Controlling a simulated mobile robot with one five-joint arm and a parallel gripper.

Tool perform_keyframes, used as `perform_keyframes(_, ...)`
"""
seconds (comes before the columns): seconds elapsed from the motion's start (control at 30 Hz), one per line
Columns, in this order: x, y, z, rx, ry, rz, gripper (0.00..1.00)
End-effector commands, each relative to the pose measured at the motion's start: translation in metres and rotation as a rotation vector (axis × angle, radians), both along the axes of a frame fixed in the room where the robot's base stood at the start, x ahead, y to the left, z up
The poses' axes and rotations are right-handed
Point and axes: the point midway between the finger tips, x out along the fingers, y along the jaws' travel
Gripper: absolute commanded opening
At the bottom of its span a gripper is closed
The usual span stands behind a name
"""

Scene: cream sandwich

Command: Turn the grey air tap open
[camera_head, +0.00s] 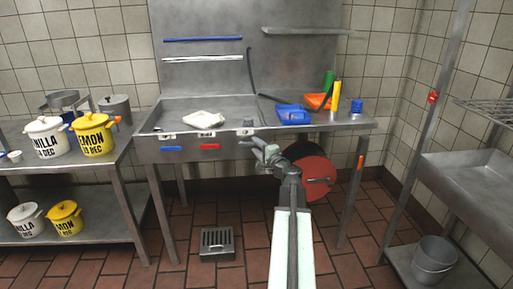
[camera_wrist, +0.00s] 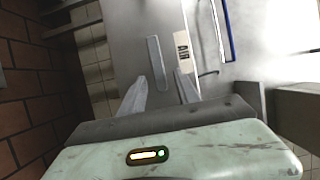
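The grey air tap's lever (camera_wrist: 156,62) shows in the wrist view as a flat grey bar on the metal front panel, beside a white label (camera_wrist: 183,54) reading "AIR". My gripper (camera_wrist: 161,84) is open, with one finger on each side of the lever's near end in the picture. Gaps show between lever and fingers; I cannot tell how deep the fingers reach. In the head view my gripper (camera_head: 264,149) is at the bench's front panel, right of the red lever (camera_head: 209,147) and blue lever (camera_head: 171,148). It hides the grey lever there.
A red reel (camera_head: 318,178) hangs below, right of my gripper. A floor drain (camera_head: 217,243) lies in front.

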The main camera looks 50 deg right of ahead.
Motion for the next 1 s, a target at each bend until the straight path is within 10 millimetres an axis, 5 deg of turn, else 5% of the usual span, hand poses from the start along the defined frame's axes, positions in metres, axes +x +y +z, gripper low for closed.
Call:
perform_keyframes(0.23,0.0034,-0.0001,-0.0001,0.000,0.000,0.000,0.38)
perform_keyframes(0.37,0.0035,0.0001,-0.0001,0.000,0.000,0.001,0.02)
perform_keyframes(0.4,0.0035,0.0002,-0.0001,0.000,0.000,0.001,0.00)
perform_keyframes(1.0,0.0039,0.0011,-0.0002,-0.001,0.000,0.003,0.00)
